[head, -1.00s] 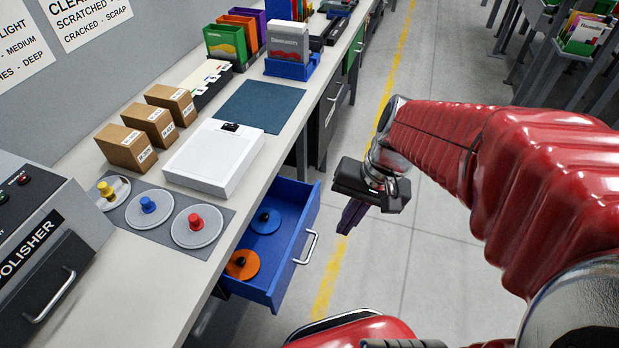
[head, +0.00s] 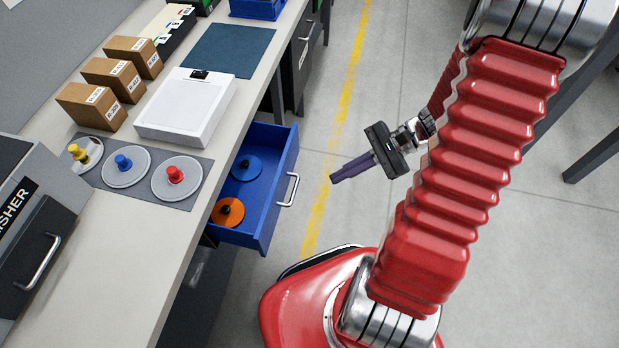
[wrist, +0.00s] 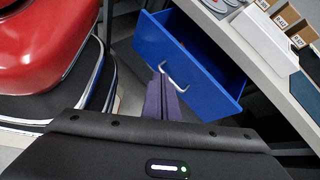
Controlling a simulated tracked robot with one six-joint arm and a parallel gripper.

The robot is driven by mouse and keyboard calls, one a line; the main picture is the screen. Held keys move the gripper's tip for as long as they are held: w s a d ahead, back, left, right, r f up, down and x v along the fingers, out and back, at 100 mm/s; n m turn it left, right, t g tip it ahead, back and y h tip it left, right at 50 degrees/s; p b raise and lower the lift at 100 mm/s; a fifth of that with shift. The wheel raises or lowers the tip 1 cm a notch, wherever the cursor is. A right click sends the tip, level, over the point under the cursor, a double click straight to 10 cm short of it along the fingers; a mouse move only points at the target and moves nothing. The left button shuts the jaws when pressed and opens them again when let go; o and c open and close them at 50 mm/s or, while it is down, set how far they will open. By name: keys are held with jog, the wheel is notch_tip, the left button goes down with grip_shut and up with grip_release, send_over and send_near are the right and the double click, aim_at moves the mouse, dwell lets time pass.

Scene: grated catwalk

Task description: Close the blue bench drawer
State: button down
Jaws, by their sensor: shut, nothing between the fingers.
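The blue bench drawer (head: 273,208) stands open, pulled out from under the bench's edge. A blue disc (head: 246,167) and an orange disc (head: 227,212) lie inside it. Its silver handle (head: 289,189) is on the front face. My gripper (head: 334,178) is shut and empty, a little to the right of the drawer front, with its purple fingers pointing left toward it. In the wrist view the drawer front (wrist: 200,75) and handle (wrist: 174,78) show just beyond the fingertips (wrist: 160,80); a gap or contact is hard to judge there.
The bench top (head: 160,225) above holds a white box (head: 185,107), brown cartons (head: 92,105), a grey mat with three discs (head: 127,165) and a polisher (head: 40,235). Open floor with a yellow line (head: 318,215) lies right of the drawer.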

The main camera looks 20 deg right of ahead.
jog(key=d+f+m+t+y, duration=0.1)
jog(key=d+f+m+t, duration=0.5)
jog(key=f+m+t, duration=0.1)
jog(key=shift+d+f+m+y, duration=0.15)
jog(key=shift+f+m+y, duration=0.25)
jog(key=shift+f+m, duration=0.55)
jog(key=shift+r, duration=0.1)
jog(key=x, duration=1.4)
